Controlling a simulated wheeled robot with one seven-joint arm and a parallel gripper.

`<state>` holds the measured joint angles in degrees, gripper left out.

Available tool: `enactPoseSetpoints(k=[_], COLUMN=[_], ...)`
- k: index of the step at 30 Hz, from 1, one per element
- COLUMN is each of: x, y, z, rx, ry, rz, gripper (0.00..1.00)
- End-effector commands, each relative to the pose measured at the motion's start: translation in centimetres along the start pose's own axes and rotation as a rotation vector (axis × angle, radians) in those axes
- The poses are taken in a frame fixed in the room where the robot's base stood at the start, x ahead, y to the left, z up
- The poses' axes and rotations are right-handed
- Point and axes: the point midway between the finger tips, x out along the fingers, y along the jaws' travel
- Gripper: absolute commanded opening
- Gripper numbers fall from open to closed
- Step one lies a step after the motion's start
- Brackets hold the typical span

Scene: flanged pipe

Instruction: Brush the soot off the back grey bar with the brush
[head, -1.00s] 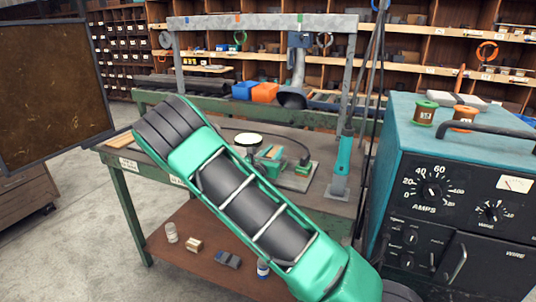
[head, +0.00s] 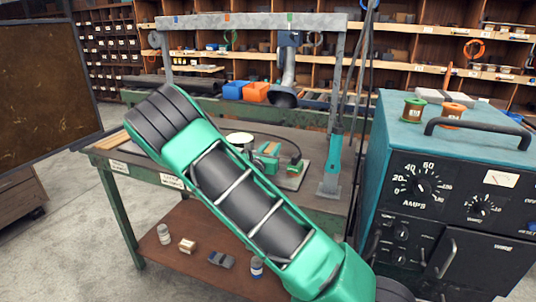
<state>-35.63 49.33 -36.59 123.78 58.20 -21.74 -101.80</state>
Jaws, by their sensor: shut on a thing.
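My gripper is not in view; my green and dark arm crosses the middle of the head view and covers part of the workbench (head: 318,205). No brush can be made out, and no soot shows. A grey horizontal bar (head: 255,21) with small coloured marks tops the frame over the bench. Dark long bars (head: 165,84) lie on a green bench behind. I cannot tell which of these, if any, is the back grey bar; anything behind my arm is hidden.
A teal welding machine (head: 450,165) with spools on top stands close at the right. A teal-handled tool (head: 333,155) hangs by the frame's right post. A dark board (head: 45,85) stands at the left. Small jars and blocks sit on the lower shelf (head: 205,265). The floor at left is open.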

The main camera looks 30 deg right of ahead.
Motion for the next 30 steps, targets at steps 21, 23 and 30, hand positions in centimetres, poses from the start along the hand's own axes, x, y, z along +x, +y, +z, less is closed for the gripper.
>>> enactPoseSetpoints(k=[21,23,30], x=[0.0,0.0,0.0], y=[0.0,0.0,0.0], z=[5.5,5.5,5.5], rx=[0.001,0.000,0.000], ry=[0.000,0.000,0.000], rz=[0.000,0.000,0.000], gripper=[0.02,0.02,0.02])
